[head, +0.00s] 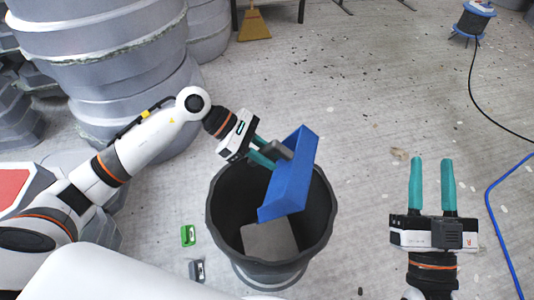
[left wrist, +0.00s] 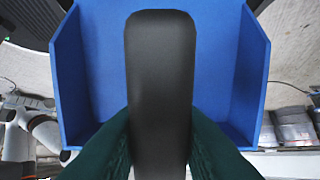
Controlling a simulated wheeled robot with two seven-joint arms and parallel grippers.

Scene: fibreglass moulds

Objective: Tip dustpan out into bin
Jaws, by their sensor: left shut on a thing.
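The blue dustpan (head: 290,180) is tilted steeply over the mouth of the dark grey bin (head: 322,225). My left gripper (head: 267,155) is shut on the dustpan's dark handle (head: 281,150). In the left wrist view the handle (left wrist: 160,80) runs between the green fingers, with the blue pan (left wrist: 95,60) behind it. A flat grey piece (head: 268,242) lies inside the bin. My right gripper (head: 432,185) is open and empty, over the floor to the right of the bin.
Stacked grey moulds (head: 110,60) stand at the upper left. A green item (head: 188,235) and a grey item (head: 197,270) lie left of the bin. A blue hose (head: 492,205) and a cable reel (head: 474,22) are at right. A broom head (head: 254,25) is at the back.

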